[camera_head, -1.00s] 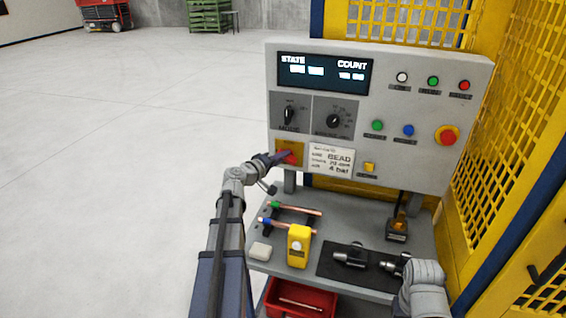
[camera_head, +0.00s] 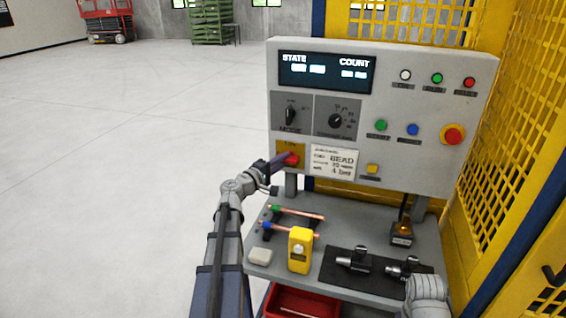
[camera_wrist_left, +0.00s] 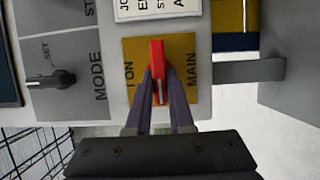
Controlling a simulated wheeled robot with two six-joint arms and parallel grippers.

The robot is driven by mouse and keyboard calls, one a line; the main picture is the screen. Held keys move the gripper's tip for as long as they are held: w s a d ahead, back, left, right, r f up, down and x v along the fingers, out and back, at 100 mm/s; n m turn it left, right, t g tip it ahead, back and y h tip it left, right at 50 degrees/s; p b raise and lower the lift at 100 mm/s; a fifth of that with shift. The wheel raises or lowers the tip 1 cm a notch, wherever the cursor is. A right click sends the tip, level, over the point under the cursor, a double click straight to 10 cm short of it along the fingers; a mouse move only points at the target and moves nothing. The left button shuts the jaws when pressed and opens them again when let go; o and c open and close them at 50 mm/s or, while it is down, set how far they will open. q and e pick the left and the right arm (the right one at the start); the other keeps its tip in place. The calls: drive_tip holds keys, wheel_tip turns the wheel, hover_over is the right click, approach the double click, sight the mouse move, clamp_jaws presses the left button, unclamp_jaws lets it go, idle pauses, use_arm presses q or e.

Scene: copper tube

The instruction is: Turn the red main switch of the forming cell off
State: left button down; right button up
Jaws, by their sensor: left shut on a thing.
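The red main switch (camera_wrist_left: 157,58) sits on a yellow plate (camera_wrist_left: 182,52) marked "MAIN" and "ON" at the lower left of the grey control panel (camera_head: 385,60). In the head view the switch (camera_head: 293,160) is partly hidden by my left gripper (camera_head: 285,161), which reaches it from the left. In the left wrist view, the two purple fingers of my left gripper (camera_wrist_left: 158,82) are shut on the red handle, one on each side. The handle lies along the view's vertical there. My right gripper is not seen; only part of my right arm shows at the lower right.
Mode and selector knobs (camera_head: 291,114) are just above the switch, and a paper label (camera_head: 333,161) is right beside it. Below is a grey bench (camera_head: 345,225) with copper tubes (camera_head: 297,214), a yellow device (camera_head: 300,250) and a black mat. Yellow mesh fencing (camera_head: 510,130) stands at the right.

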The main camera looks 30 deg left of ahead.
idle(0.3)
use_arm(q)
drive_tip(key=c, duration=0.8)
unclamp_jaws()
drive_tip(key=s+a, duration=0.1)
drive_tip(key=s, duration=0.6)
drive_tip(key=shift+s, duration=0.4)
drive_tip(key=shift+a, duration=0.1)
